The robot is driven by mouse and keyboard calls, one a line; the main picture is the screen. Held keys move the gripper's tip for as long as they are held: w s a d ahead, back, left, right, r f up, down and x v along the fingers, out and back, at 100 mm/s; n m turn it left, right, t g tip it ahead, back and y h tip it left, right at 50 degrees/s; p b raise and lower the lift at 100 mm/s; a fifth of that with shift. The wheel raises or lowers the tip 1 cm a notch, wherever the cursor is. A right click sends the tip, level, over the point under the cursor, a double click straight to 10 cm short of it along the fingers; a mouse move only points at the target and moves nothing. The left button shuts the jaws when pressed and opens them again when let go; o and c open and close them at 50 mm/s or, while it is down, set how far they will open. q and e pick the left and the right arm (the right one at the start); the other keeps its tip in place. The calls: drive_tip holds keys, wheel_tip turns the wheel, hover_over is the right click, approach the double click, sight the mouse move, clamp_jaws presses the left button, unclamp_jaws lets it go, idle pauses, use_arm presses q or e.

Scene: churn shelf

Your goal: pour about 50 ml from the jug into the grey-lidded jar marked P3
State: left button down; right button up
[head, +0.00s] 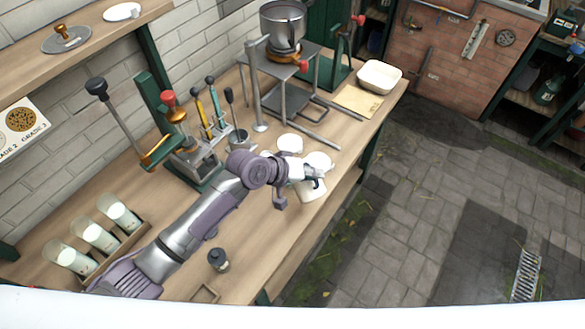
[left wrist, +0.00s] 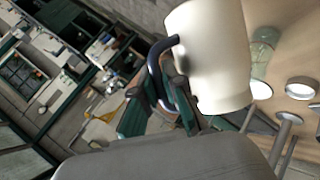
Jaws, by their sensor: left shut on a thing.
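My left gripper (head: 314,178) is shut on the cream-white jug (head: 310,194) over the front edge of the workbench. In the left wrist view the jug (left wrist: 208,55) looms large, with its dark handle (left wrist: 155,62) at the fingers (left wrist: 172,92). Pale round-topped jars (head: 290,143) stand beside the jug. The left wrist view shows pale lids or tops (left wrist: 302,88) close to it. No P3 mark is readable, so I cannot tell which jar is the grey-lidded P3 one. A small dark-lidded jar (head: 218,260) stands near the bench front. My right gripper is not in view.
Several pale-filled glasses (head: 118,213) stand in a wooden rack at left. A lever press (head: 190,150) and upright tools stand behind my arm. A metal stand (head: 285,75) with a pot, and a white bowl (head: 379,77), are farther along. Bare bench lies around the dark-lidded jar.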

sight(321, 195)
use_arm(q)
drive_tip(key=shift+s+d+r, duration=0.2)
drive_tip(key=shift+s, duration=0.1)
idle(0.4)
drive_tip(key=shift+w+a+r+n+g+h+b, duration=0.2)
drive_tip(key=shift+w+r+n+g+h+b, duration=0.1)
drive_tip(key=shift+r+b, duration=0.1)
idle(3.1)
drive_tip(key=shift+s, duration=0.15)
drive_tip(key=s+f+m+t+p, duration=0.1)
drive_tip(key=s+d+f+t+y+p, duration=0.1)
drive_tip(key=f, duration=0.1)
drive_tip(key=shift+d+m, duration=0.2)
drive_tip(key=shift+m, duration=0.2)
drive_tip(key=shift+s+d+f+t, duration=0.1)
drive_tip(key=shift+f+t, duration=0.05)
drive_tip(key=shift+t, duration=0.15)
drive_tip(key=shift+s+d+f+m+t+y, duration=0.1)
drive_tip(key=shift+f+m+t+y, duration=0.15)
drive_tip(key=shift+f, duration=0.2)
drive_tip(key=shift+s+d+f+m+t+y, duration=0.15)
drive_tip(key=shift+f+y, duration=0.1)
drive_tip(key=shift+f, duration=0.15)
drive_tip(key=shift+s+f, duration=0.1)
drive_tip(key=shift+s, duration=0.05)
drive_tip(key=shift+f, duration=0.1)
idle(0.5)
